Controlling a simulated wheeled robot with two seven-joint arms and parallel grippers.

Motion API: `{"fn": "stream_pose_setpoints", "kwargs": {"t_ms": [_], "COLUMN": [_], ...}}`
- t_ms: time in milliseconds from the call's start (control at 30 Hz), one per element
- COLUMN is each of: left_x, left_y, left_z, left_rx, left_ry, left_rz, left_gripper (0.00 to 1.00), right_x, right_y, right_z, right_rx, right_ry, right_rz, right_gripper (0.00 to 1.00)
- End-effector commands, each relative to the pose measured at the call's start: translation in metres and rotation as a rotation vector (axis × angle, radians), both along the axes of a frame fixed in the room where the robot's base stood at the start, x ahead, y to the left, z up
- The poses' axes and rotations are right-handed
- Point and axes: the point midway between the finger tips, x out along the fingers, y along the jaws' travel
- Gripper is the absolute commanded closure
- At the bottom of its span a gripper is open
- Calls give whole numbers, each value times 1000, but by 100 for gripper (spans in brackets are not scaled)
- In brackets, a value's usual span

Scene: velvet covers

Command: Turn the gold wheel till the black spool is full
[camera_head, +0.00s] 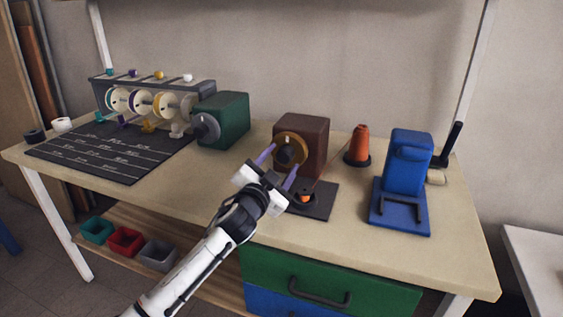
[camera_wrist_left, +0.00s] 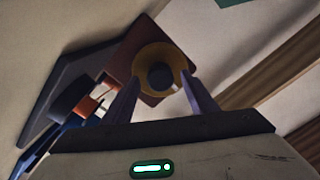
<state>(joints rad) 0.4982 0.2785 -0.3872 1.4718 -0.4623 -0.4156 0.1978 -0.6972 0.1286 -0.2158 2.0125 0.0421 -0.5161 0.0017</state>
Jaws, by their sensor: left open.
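The gold wheel (camera_head: 283,137) with a dark hub sits on the front of a brown box (camera_head: 317,140). It also shows in the left wrist view (camera_wrist_left: 159,52). My left gripper (camera_head: 279,166) is open in front of it, its two purple fingers on either side of the wheel; I cannot tell whether they touch it. The left wrist view shows the fingers (camera_wrist_left: 160,84) framing the hub. The black spool (camera_head: 301,203), with some orange thread on it, sits on a dark base plate (camera_head: 322,209) and is partly hidden by my gripper. My right gripper is out of view.
An orange thread cone (camera_head: 360,146) stands behind right, and a blue machine (camera_head: 406,170) further right. A green box (camera_head: 226,118) with a grey dial, a rack of spools (camera_head: 150,88) and a black mat (camera_head: 108,152) lie left.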

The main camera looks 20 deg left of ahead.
Motion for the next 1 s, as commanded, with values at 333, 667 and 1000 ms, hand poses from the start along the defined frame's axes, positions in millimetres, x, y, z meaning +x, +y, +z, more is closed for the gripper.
{"fn": "stream_pose_setpoints", "kwargs": {"t_ms": [333, 667, 1000], "left_x": [7, 7, 7], "left_y": [-1, -1, -1], "left_z": [0, 0, 1], "left_rx": [0, 0, 59], "left_ry": [0, 1, -1], "left_rz": [-1, -1, -1], "left_gripper": [47, 88, 88], "right_x": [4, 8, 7], "right_y": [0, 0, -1], "right_z": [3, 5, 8], "right_rx": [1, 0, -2], "right_ry": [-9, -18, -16], "right_rz": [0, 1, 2], "right_gripper": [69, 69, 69]}}
